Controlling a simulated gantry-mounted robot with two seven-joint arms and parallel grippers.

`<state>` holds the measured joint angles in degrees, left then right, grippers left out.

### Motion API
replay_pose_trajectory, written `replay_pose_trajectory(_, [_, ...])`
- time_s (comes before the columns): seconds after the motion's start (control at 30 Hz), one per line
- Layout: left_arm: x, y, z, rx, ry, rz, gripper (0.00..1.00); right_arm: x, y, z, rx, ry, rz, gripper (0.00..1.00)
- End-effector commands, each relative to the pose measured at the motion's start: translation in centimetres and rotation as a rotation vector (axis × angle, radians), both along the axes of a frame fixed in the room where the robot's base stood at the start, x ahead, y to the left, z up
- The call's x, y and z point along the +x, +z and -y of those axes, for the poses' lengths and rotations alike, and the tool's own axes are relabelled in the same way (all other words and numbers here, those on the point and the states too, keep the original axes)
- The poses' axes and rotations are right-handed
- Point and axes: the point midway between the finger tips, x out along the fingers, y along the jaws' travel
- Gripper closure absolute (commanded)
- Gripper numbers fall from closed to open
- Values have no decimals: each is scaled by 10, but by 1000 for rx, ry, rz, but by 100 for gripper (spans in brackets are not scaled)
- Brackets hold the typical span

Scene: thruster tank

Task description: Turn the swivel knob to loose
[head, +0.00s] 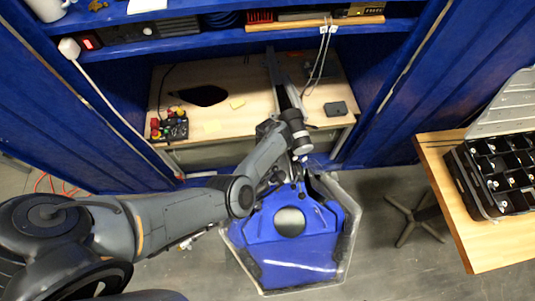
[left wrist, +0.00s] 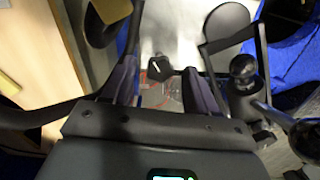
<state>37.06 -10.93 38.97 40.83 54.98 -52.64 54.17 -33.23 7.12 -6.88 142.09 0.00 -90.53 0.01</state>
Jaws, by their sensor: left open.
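The thruster tank (head: 285,255) is a blue body in a clear many-sided casing with a round grey disc on top, below the middle of the head view. My left arm reaches over its far edge, and the left gripper (head: 297,170) points down there, mostly hidden by the wrist. In the left wrist view my left gripper (left wrist: 156,75) is open. A small black knob (left wrist: 158,68) with a pale mark shows in the gap between the two fingers, touching neither as far as I can see. It looks like the swivel knob. My right gripper is not in view.
A wooden desk (head: 225,118) stands behind the tank, with a red-and-black control box (head: 170,125) on it. Blue shelves (head: 215,38) are above. A wooden table (head: 455,235) at the right holds a black compartment tray (head: 480,190). A stool base (head: 418,215) stands between.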

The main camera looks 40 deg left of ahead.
Motion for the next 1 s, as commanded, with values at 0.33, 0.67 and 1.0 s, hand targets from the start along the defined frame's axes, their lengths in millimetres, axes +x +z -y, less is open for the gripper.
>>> replay_pose_trajectory(0.33, [1,32,0,0,0,4,42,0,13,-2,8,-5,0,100])
replay_pose_trajectory(0.67, [1,87,0,0,0,3,42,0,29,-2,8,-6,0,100])
replay_pose_trajectory(1.0, [0,108,0,-1,-1,1,42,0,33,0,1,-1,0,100])
